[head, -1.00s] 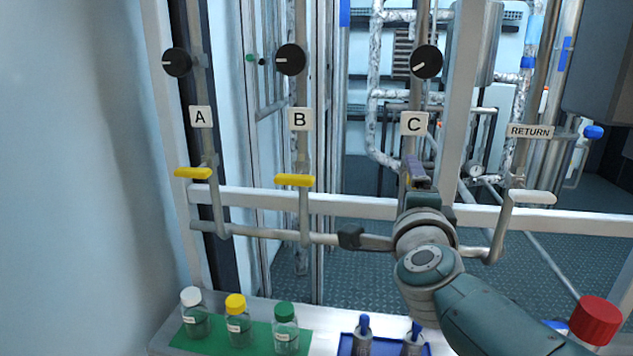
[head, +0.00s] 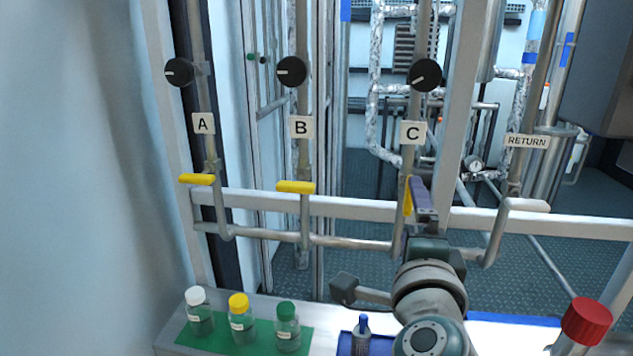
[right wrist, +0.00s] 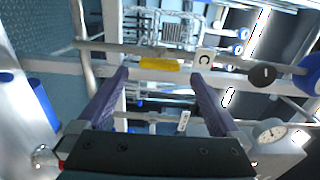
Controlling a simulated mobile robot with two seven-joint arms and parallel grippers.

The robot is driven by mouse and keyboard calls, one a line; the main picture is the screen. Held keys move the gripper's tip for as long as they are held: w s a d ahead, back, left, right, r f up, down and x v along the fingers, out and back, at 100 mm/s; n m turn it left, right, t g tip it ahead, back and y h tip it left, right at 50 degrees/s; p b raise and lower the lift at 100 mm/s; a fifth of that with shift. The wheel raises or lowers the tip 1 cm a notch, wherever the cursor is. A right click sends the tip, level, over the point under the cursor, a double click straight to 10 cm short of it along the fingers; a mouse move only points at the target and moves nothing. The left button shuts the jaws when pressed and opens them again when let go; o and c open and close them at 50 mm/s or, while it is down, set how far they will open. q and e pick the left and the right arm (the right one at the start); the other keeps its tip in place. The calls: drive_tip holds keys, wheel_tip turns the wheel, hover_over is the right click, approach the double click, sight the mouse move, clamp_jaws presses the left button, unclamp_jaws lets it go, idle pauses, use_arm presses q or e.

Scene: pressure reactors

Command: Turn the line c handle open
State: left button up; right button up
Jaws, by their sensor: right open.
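The line C handle (head: 407,197) is yellow and stands upright, in line with its pipe below the C label (head: 413,133). In the head view my right gripper's dark finger partly covers it. In the right wrist view the yellow handle (right wrist: 158,65) shows between the two fingertips, seemingly at or just beyond their ends; I cannot tell if they touch it. My right gripper (head: 418,188) is open, with both fingers (right wrist: 160,76) spread apart in the right wrist view. My left gripper is not in view.
The yellow handles of line A (head: 197,179) and line B (head: 295,187) lie crosswise to their pipes. A white rail (head: 345,206) runs behind the pipes. Bottles (head: 243,318) stand on a green mat below. A red cap (head: 587,320) is at lower right.

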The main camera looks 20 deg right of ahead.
drive_tip(key=shift+v, duration=1.6)
drive_tip(key=shift+p, duration=0.3)
